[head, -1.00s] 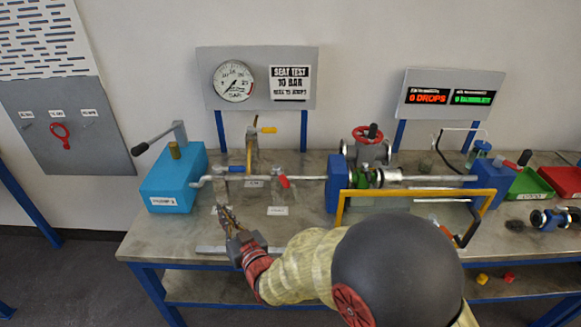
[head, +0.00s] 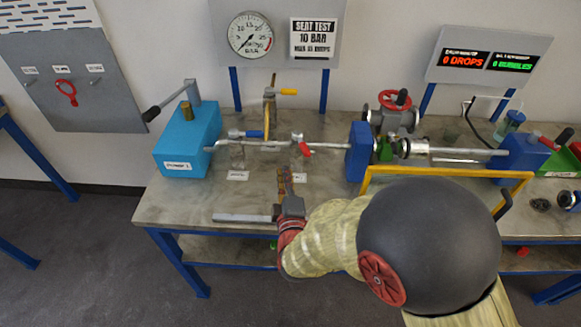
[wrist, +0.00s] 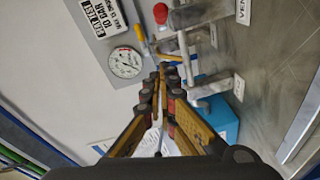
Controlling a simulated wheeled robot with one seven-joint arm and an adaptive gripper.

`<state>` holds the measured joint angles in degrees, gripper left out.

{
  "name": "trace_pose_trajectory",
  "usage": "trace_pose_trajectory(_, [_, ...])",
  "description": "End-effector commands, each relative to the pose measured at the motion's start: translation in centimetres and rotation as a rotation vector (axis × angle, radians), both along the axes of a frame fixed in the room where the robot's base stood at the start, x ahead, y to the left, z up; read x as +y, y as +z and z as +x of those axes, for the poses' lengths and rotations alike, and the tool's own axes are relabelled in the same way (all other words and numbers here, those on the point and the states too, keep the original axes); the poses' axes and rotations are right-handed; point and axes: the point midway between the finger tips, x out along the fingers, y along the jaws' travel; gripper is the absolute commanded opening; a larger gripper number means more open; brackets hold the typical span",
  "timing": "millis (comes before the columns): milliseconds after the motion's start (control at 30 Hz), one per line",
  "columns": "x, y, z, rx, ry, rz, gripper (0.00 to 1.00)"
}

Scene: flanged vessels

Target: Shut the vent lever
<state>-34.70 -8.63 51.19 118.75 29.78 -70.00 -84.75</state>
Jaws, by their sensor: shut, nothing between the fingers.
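The vent lever (head: 305,149) has a short red grip and sits on a small valve (head: 297,136) on the bench pipe. The grip points toward the front right, angled across the pipe. In the wrist view a red tip (wrist: 160,13) shows at the top, near a label (wrist: 243,10) reading "VEN". My gripper (head: 284,172) is just in front of the vent valve, pointing toward the back. Its fingers are together and empty in the wrist view (wrist: 163,70). I cannot tell whether they touch the lever; they look apart from it in the wrist view.
A blue-handled valve (head: 253,134) sits left on the same pipe, and a yellow-handled valve (head: 288,91) stands behind. A blue pump box (head: 188,142) is at the left end. A yellow guard frame (head: 440,173) stands to the right.

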Motion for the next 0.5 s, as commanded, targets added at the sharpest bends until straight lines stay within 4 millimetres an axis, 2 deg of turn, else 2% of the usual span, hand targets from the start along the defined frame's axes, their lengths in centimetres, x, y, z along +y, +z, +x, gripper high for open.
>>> trace_pose_trajectory(467, [0.9, -0.8, 9.0, 0.0, -0.002, 0.002, 0.0])
trace_pose_trajectory(500, [-0.1, -1.0, 9.0, 0.001, -0.004, 0.001, 0.0])
